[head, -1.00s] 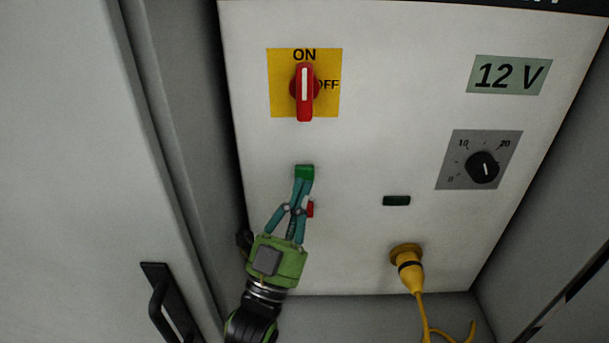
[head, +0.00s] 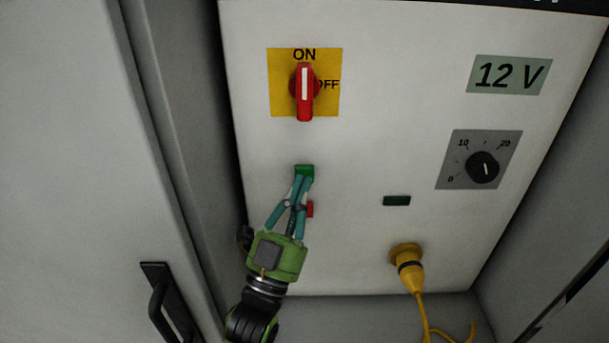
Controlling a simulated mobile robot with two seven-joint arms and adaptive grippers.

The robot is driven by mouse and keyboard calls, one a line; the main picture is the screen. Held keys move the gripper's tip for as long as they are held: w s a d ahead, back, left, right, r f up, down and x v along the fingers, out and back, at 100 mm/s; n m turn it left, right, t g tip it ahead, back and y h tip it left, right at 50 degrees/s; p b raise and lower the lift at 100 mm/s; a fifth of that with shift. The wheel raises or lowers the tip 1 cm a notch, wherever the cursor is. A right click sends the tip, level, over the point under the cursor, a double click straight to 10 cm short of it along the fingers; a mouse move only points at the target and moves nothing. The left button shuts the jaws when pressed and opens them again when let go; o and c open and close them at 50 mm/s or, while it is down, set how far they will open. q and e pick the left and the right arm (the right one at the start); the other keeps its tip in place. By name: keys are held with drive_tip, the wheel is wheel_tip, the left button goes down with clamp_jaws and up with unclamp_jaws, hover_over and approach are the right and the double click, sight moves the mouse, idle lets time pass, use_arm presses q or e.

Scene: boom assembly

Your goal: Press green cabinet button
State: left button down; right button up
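The green cabinet button (head: 304,169) is on the white panel, below the red rotary switch. My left gripper (head: 303,178) comes up from below with its teal fingers together at the tips. The fingertips overlap the lower part of the green button in the head view; whether they touch it or press it in, I cannot tell. A red button (head: 310,209) sits below the green one, partly hidden behind the fingers. My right gripper is not in view.
A red rotary switch (head: 304,92) is on a yellow plate above. To the right are a dark green indicator (head: 397,201), a black dial (head: 482,167), a 12 V label (head: 509,75) and a yellow plug (head: 409,273) with cable. A grey door with black handle (head: 163,308) stands left.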

use_arm(q)
drive_tip(key=shift+w, duration=0.5)
idle(0.4)
drive_tip(key=shift+s, duration=0.9)
drive_tip(key=s+p, duration=0.1)
drive_tip(key=s, duration=0.4)
drive_tip(key=shift+p, duration=0.3)
idle(0.7)
